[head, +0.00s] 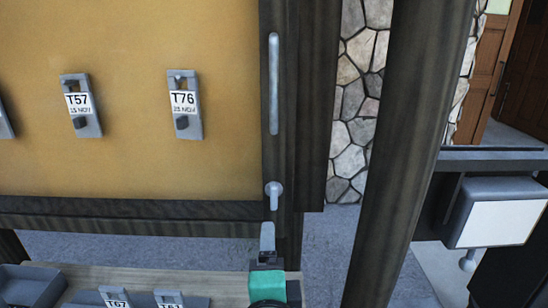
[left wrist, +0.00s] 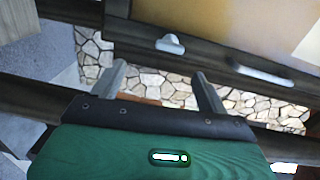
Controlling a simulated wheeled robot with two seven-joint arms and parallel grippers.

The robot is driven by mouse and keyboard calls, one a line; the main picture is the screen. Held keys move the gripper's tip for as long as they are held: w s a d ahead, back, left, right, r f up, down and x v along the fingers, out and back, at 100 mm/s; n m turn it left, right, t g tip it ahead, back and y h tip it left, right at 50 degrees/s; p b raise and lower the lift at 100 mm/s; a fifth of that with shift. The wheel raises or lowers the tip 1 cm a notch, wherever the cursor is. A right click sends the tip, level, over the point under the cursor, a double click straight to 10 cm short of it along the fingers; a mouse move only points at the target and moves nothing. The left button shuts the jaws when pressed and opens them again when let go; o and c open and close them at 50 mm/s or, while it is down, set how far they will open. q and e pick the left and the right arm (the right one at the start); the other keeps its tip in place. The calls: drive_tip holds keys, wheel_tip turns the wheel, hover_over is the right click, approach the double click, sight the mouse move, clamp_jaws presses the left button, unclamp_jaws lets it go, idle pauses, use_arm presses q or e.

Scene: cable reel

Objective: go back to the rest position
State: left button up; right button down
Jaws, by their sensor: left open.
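My left gripper (head: 267,238) shows at the bottom of the head view with its green body, pointing up below a pale knob (head: 274,192) on a dark wooden post. In the left wrist view its two grey fingers (left wrist: 163,84) are spread apart with nothing between them. The knob (left wrist: 171,44) and a long pale bar handle (left wrist: 262,72) show beyond the fingers, apart from them. The same bar handle (head: 274,85) is upright in the head view. My right gripper is in neither view.
A yellow panel (head: 130,165) carries grey holders labelled T57 (head: 80,107) and T76 (head: 185,105). Below it, a wooden surface (head: 225,285) bears grey trays and more labelled holders. A dark post (head: 410,130) and a white-faced box (head: 497,215) stand at the right.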

use_arm(q)
drive_tip(key=a+f+n+g, duration=0.2)
drive_tip(key=a+f, duration=0.1)
drive_tip(key=f, duration=0.4)
drive_tip(key=a+f+n+g, duration=0.2)
drive_tip(key=a+f+g, duration=0.15)
drive_tip(key=f, duration=0.35)
drive_tip(key=s+a+f+n+g, duration=0.8)
drive_tip(key=s+a+f+n, duration=0.3)
drive_tip(key=s+a+f, duration=0.65)
wheel_tip(320, 180, down, 32)
drive_tip(key=d+g, duration=0.2)
drive_tip(key=s+a+f, duration=0.1)
drive_tip(key=s+f, duration=0.9)
drive_tip(key=s+a+f, duration=0.2)
drive_tip(key=s+f, duration=0.8)
drive_tip(key=f, duration=0.1)
drive_tip(key=shift+a+g, duration=0.3)
drive_tip(key=shift+g, duration=0.15)
drive_tip(key=shift+f, duration=0.1)
